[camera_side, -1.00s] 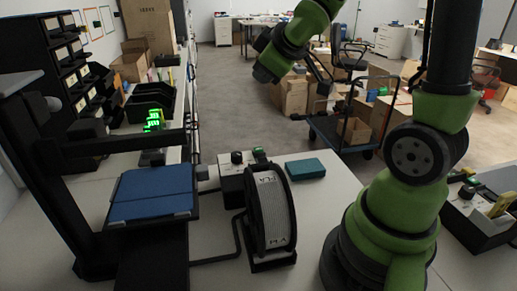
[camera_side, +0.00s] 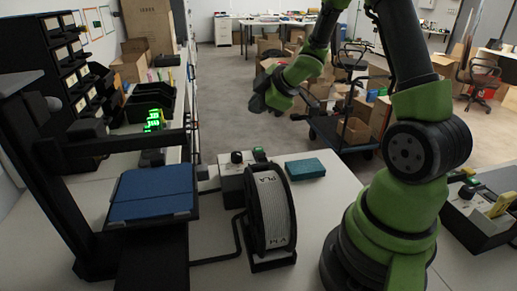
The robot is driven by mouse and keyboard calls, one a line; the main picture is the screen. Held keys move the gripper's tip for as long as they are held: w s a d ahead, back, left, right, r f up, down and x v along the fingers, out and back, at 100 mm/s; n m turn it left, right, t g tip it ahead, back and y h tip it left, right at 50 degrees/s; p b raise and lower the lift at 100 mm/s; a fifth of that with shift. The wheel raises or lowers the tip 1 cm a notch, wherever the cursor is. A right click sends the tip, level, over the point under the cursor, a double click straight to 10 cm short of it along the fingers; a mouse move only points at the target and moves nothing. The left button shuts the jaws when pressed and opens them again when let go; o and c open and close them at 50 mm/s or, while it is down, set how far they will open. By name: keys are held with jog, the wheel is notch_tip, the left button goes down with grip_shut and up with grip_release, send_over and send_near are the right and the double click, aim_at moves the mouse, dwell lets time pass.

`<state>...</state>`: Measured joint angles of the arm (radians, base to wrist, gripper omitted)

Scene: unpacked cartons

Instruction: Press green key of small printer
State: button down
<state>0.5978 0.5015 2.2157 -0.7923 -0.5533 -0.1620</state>
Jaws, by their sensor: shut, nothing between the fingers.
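My gripper (camera_side: 304,108) hangs in the air above and behind the device, clear of the key. Its fingers are shut and empty, small and dark against the cartons.
The filament spool (camera_side: 268,212) stands close in front of the device. A teal box (camera_side: 305,168) lies to its right. A larger printer with a blue bed (camera_side: 152,193) is at left. Another box with green and yellow parts (camera_side: 485,222) stands at right. Cartons on a trolley (camera_side: 340,137) are behind.

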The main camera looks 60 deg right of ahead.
aim_at(258, 150)
jog(key=shift+f, duration=4.2)
jog(key=shift+f, duration=0.4)
jog(key=shift+f, duration=0.5)
jog(key=shift+r, duration=0.95)
jog(key=shift+r, duration=0.1)
jog(key=shift+r, duration=2.4)
